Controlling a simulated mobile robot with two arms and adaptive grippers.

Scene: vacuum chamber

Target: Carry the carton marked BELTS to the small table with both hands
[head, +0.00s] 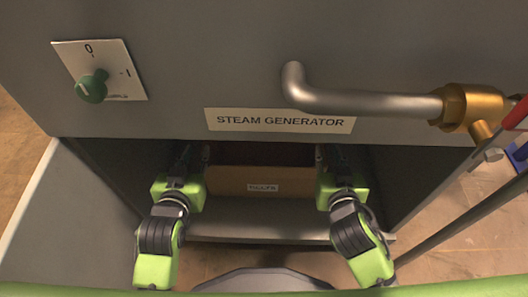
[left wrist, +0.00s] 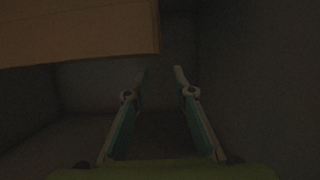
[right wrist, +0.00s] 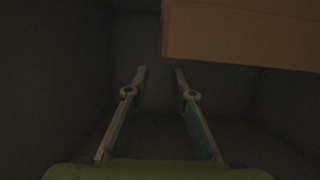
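A brown carton (head: 245,180) sits in the dark recess under the steam generator; its small white label is too blurred to read surely. My left gripper (head: 184,157) is in the recess at the carton's left side, my right gripper (head: 338,157) at its right side. In the left wrist view the carton (left wrist: 80,30) fills the upper left, and the open fingers (left wrist: 161,75) have nothing between them. In the right wrist view the carton (right wrist: 245,35) is at the upper right, and those fingers (right wrist: 161,75) are also open and empty. The small table is not in view.
The steam generator's grey front (head: 180,80) overhangs the recess, with a green knob (head: 92,87) and a bent metal pipe (head: 360,103) leading to a brass valve (head: 467,107). Recess walls stand close outside both grippers. Floor (head: 470,225) shows at the right.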

